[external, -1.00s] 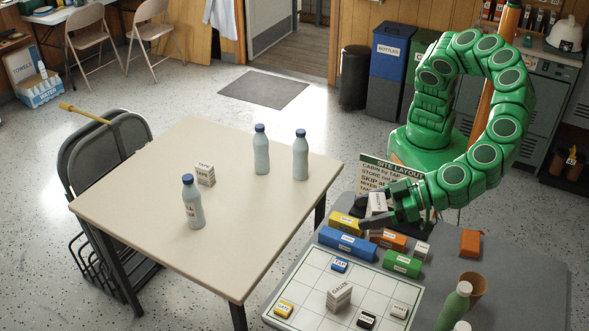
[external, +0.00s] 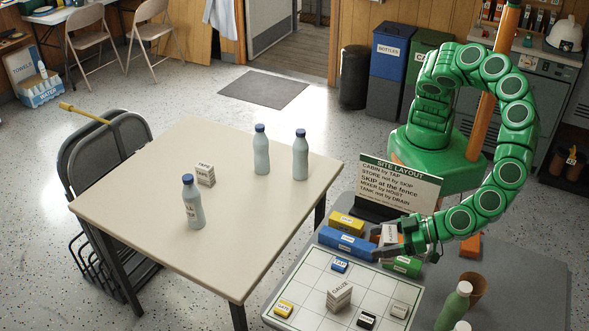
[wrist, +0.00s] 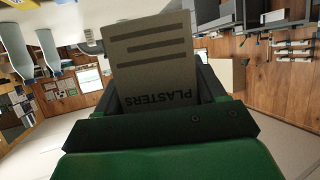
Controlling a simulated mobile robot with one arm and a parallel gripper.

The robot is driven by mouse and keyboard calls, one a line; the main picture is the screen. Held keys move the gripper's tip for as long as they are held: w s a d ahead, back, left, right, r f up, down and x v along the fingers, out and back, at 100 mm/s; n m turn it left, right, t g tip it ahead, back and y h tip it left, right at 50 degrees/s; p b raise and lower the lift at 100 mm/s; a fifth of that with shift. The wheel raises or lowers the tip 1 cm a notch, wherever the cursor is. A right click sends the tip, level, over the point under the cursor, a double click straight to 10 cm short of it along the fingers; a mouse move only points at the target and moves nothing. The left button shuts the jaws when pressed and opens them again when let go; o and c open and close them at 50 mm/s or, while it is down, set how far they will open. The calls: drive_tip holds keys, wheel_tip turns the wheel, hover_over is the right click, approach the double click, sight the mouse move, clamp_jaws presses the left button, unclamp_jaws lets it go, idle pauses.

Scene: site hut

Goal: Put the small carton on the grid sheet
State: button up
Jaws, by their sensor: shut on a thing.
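The grid sheet lies on the grey table at the lower right. The carton's lower end is partly hidden by my fingers.
Blue (external: 346,245), yellow (external: 345,223) and green (external: 402,266) blocks line the sheet's far side. A SITE LAYOUT board (external: 400,185) stands behind. A green bottle (external: 455,305) and brown cup (external: 474,287) stand right. The beige table (external: 150,215) holds bottles and a TAPE carton (external: 205,174).

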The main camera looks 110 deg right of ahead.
drive_tip(key=shift+f, duration=7.55)
drive_tip(key=shift+f, duration=0.1)
drive_tip(key=o, duration=1)
drive_tip(key=shift+v, duration=3.85)
drive_tip(key=shift+o, duration=0.3)
drive_tip(key=shift+w+d, duration=0.1)
